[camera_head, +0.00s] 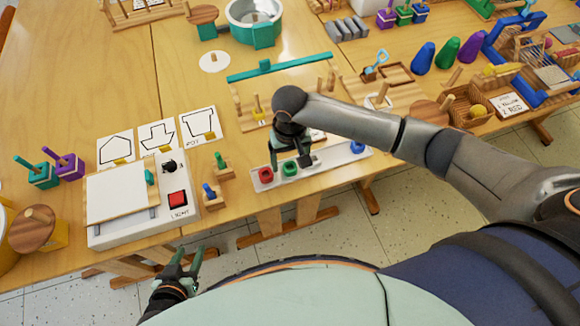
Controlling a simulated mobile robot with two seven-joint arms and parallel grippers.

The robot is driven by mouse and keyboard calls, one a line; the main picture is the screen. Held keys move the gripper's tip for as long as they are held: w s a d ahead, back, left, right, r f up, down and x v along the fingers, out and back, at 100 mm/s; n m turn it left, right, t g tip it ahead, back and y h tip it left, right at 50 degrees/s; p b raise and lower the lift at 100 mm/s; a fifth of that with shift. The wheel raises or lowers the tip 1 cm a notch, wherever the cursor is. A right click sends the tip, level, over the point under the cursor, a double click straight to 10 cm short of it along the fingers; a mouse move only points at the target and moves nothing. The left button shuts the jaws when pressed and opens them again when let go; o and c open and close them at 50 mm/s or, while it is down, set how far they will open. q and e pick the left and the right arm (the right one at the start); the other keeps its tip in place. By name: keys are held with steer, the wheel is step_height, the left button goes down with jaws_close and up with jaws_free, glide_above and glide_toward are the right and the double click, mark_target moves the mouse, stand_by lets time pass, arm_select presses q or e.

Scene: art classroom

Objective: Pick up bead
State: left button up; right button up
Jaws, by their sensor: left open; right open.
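A row of small ring-shaped pieces, which may be the beads, sits on a long white tray (331,156) at the table's front edge. I see a red one (266,175), a green one (289,168), a dark one (305,160) and a blue one (357,147). My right gripper (292,158) is open and points down over the left part of the tray, close to the green and dark pieces. It hides part of the tray, and I cannot tell if it touches anything. My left gripper (188,258) is open and empty, low in front of the table edge.
A white light box (110,228) with a red button stands left of the tray. Small peg stands (222,170) stand between them. Drawing cards (158,137) lie behind. A wooden frame with a teal bar (280,66) stands behind the tray.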

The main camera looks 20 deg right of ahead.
step_height(320, 180, down, 2)
steer(key=shift+f, duration=0.15)
jaws_close()
stand_by(0.7)
